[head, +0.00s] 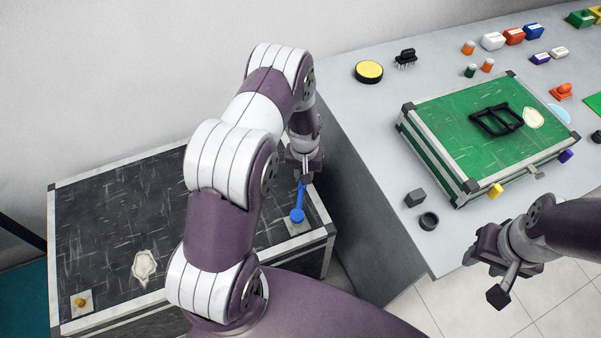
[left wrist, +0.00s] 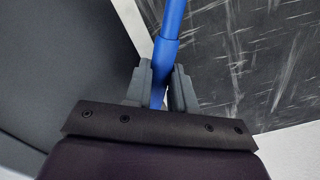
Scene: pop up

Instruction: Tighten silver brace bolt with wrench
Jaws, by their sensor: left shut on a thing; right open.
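My left gripper (head: 305,178) is shut on the handle of a blue wrench (head: 299,202) at the right corner of the black case (head: 120,216). The wrench's round head lies over a light brace plate (head: 292,235) there; a silver bolt cannot be made out and may be hidden under the head. In the left wrist view the blue handle (left wrist: 171,38) runs up from between the two grey fingers (left wrist: 159,92). A gold bolt (head: 80,302) stands on another plate at the case's front left corner. My right gripper (head: 500,285) is open and empty, off the table's front edge.
A grey table (head: 375,122) stands right of the black case, with a narrow gap between. It holds a green case (head: 470,125), a black ring (head: 429,221), a dark block (head: 415,197), a yellow disc (head: 369,71) and several small coloured items.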

